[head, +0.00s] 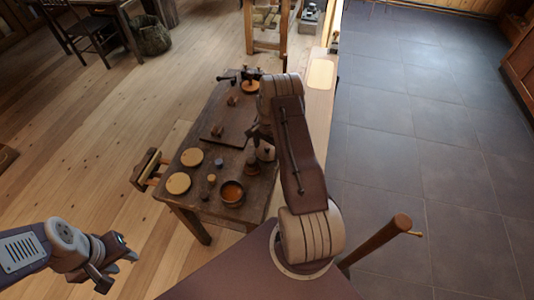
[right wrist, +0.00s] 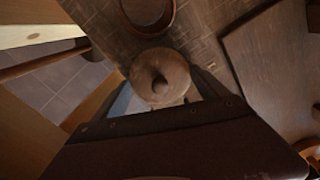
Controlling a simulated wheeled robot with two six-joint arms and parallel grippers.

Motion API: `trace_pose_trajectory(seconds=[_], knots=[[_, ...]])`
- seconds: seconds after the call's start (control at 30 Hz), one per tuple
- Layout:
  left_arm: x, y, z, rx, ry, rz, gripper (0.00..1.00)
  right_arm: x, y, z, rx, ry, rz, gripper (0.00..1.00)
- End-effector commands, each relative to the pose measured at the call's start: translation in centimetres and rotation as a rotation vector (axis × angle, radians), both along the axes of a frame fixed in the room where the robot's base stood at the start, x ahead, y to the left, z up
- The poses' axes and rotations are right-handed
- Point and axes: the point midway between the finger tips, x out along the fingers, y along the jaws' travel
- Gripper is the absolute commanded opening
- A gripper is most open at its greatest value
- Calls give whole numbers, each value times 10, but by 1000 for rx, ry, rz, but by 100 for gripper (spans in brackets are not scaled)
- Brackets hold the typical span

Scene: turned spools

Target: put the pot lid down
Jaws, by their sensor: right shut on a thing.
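The pot lid (right wrist: 172,68) is a round, brownish disc with a dark knob at its middle. In the right wrist view it sits between the fingers of my right gripper (right wrist: 160,88), which is shut on it. In the head view the lid (head: 266,153) shows just below the right gripper (head: 260,138), partly covered by my arm. I cannot tell whether it touches the table. An open round pot (head: 232,193) with an orange inside stands at the table's near end; its rim (right wrist: 147,32) shows beyond the lid. My left gripper (head: 117,271) is open and empty, off the table's near left.
A dark board (head: 228,118) lies farther back. A wooden bracket (head: 150,165) juts from the table's left edge.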

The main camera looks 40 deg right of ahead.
Motion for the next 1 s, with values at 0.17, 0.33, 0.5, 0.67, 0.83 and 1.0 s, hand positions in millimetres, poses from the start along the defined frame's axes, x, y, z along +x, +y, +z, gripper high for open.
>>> trace_pose_trajectory(seconds=[0.17,0.33,0.5,0.67,0.83,1.0], knots=[[0,0,-3,0,0,0,36,0,0,-4,-1,-1,0,44],[0,0,-6,0,0,0,36,0,0,-8,0,0,0,44],[0,0,-5,0,0,0,36,0,0,-7,0,0,0,100],[0,0,-5,0,0,0,36,0,0,-6,0,0,0,100],[0,0,8,0,0,0,36,0,0,9,-1,-1,0,100],[0,0,37,0,0,0,36,0,0,48,-1,-1,0,100]])
